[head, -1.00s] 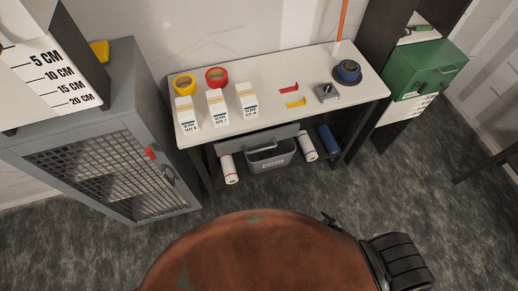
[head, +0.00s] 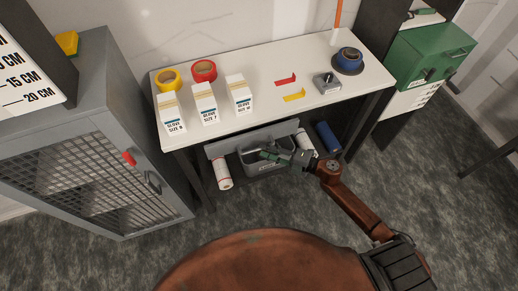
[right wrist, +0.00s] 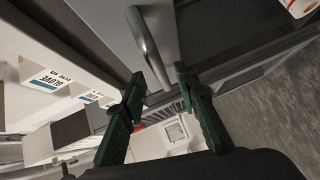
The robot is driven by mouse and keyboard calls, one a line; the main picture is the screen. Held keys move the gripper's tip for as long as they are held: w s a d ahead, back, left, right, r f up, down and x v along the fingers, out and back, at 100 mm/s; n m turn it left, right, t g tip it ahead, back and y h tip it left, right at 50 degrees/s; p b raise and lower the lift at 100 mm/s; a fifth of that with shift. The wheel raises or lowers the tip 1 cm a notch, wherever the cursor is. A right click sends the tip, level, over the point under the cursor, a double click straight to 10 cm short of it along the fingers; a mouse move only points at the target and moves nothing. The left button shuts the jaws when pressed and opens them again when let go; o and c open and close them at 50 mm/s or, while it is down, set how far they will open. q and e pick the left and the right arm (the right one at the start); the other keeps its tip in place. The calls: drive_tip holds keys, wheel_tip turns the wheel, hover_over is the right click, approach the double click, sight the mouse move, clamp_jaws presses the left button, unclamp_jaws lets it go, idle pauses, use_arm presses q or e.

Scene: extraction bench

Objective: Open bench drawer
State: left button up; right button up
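The bench drawer (head: 228,146) is a grey front under the white bench top (head: 240,121), and it looks closed. My right gripper (head: 264,154), with green fingers, is in front of the drawer's lower edge. In the right wrist view the drawer front (right wrist: 108,28) carries a grey bar handle (right wrist: 149,48). The open fingers of my right gripper (right wrist: 160,78) lie either side of the handle's near end. I cannot tell whether they touch it. My left gripper is not in view.
A grey bin (head: 262,167) and white rolls (head: 222,174) sit below the drawer. Glove boxes (head: 205,103), tape rolls (head: 204,71) and small tools stand on the bench. A grey mesh cabinet (head: 100,180) is at left, a green box (head: 430,57) at right. The floor in front is clear.

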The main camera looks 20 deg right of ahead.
drive_tip(key=shift+x, duration=1.75)
drive_tip(key=shift+d, duration=0.1)
drive_tip(key=shift+c, duration=0.6)
clamp_jaws()
